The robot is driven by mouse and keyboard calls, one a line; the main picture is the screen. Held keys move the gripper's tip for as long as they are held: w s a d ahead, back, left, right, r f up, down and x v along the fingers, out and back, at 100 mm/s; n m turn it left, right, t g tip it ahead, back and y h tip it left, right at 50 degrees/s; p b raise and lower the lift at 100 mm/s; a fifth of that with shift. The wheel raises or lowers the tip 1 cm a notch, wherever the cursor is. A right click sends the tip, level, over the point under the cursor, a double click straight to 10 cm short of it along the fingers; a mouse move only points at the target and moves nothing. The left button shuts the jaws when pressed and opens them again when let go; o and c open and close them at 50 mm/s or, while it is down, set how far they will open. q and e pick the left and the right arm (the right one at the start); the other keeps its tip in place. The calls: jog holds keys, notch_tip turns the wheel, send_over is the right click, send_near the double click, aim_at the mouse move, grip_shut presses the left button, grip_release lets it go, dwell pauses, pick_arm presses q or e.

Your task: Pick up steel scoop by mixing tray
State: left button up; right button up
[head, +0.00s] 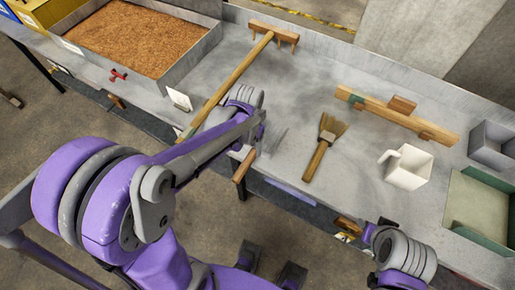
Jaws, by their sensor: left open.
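The mixing tray (197,54) is a grey metal tray full of brown grain at the upper left. What looks like the steel scoop (275,139) lies near the front edge of the grey bench, right of the tray. A short wooden handle (242,167) points from it toward the edge. My left gripper (259,127) is open beside and above the scoop, its arm hiding part of it. I cannot tell whether they touch. My right arm shows at the lower right, in front of the bench; its fingertips are not clear.
A long-handled wooden rake (228,83) lies behind my left gripper. Bare bench lies between the rake and brush.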

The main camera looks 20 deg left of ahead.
aim_at(249, 158)
pick_arm(q)
jog(key=f, duration=0.7)
jog(key=shift+s+f+b, duration=0.1)
jog(key=shift+s+b, duration=0.2)
jog(key=shift+s, duration=0.1)
grip_shut()
dwell(1.0)
